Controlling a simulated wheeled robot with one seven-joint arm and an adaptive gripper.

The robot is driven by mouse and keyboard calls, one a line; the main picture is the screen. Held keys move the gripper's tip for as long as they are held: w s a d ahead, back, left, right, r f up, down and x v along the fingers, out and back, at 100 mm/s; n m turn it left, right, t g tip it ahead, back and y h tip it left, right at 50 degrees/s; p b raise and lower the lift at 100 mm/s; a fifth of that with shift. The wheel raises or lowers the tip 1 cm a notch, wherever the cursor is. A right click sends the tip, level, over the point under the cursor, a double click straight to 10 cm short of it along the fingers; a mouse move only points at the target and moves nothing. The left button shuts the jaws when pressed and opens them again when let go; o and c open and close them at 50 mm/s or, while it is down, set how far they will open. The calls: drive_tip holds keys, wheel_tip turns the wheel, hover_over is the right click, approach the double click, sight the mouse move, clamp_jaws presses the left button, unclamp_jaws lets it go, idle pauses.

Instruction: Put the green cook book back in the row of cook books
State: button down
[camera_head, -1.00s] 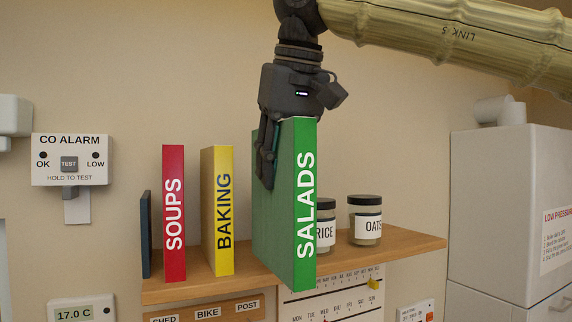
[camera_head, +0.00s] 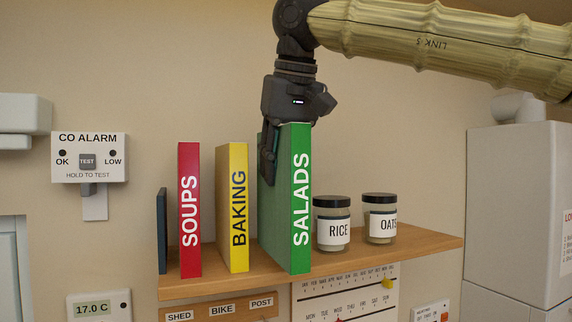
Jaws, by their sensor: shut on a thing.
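The green cook book (camera_head: 301,200), with SALADS on its spine, stands upright at the shelf, its lower edge at the shelf's front edge; I cannot tell whether it rests on the board. My gripper (camera_head: 270,165) comes down from above and is shut on its upper part, one finger showing on its left side. The yellow BAKING book (camera_head: 238,208) stands to its left with a small gap between them. The red SOUPS book (camera_head: 190,210) stands farther left, beside a thin dark blue book (camera_head: 162,232).
A RICE jar (camera_head: 332,224) stands close to the right of the green book, and an OATS jar (camera_head: 380,219) farther right. The wooden shelf (camera_head: 430,243) is bare at its right end. A white cabinet (camera_head: 515,210) stands at the right.

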drive_tip(key=w+a+f, duration=0.2)
drive_tip(key=w+a, duration=0.1)
drive_tip(key=w, duration=0.6)
drive_tip(key=shift+w, duration=0.2)
idle(1.0)
drive_tip(key=c, duration=1.1)
unclamp_jaws()
drive_tip(key=shift+o, duration=0.2)
drive_tip(key=v, duration=1.2)
drive_tip(key=shift+d, duration=0.1)
